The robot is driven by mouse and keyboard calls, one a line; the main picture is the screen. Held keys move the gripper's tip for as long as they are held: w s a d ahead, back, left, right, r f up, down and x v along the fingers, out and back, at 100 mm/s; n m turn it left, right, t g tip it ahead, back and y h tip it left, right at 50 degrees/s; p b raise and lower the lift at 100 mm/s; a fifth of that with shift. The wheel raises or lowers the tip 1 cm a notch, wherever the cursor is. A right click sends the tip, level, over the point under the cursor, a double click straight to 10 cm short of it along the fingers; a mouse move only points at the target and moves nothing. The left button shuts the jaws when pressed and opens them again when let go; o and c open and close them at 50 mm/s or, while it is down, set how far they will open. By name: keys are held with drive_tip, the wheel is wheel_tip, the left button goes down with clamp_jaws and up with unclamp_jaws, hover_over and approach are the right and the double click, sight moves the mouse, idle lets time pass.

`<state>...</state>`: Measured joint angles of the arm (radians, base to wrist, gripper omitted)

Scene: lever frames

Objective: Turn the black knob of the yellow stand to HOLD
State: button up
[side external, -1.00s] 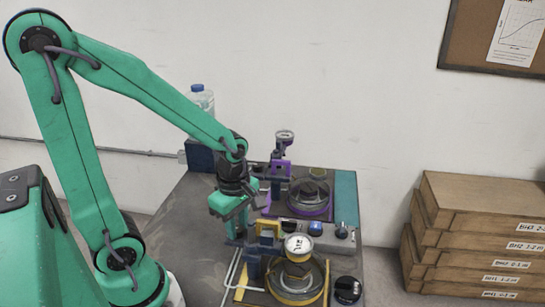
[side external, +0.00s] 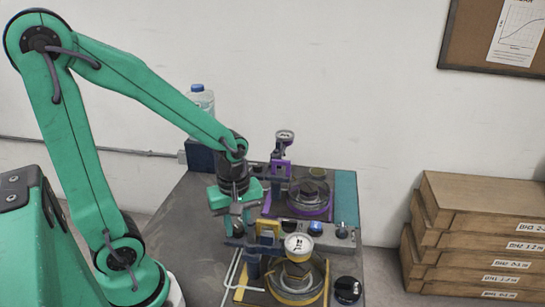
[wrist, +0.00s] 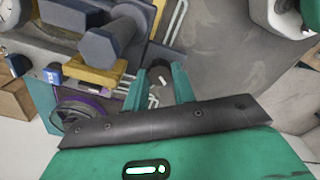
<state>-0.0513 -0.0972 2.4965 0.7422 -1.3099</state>
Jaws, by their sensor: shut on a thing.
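The yellow stand (side external: 293,297) is at the front of the table, with a round white-faced gauge (side external: 298,245) on top. Its yellow block (wrist: 92,72) shows in the wrist view. My gripper (side external: 238,218) points down at the left of the stand, and it also shows in the wrist view (wrist: 161,84). Its two teal fingers are on either side of a dark round knob (wrist: 160,71), shut on it. In the side view the knob (side external: 238,231) is mostly hidden under the fingers. White marks lie near it, but no HOLD label can be read.
A purple stand (side external: 312,210) with its own gauge (side external: 285,135) is behind the yellow one. A small box with knobs (side external: 315,230) sits between them. Another black knob (side external: 347,289) is at the front right. A bottle (side external: 201,100) stands at the back left.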

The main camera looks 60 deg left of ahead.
sight(238, 228)
drive_tip(key=m, duration=0.7)
idle(0.4)
drive_tip(key=o, duration=1)
drive_tip(key=shift+r, duration=0.1)
drive_tip(key=shift+r, duration=3.95)
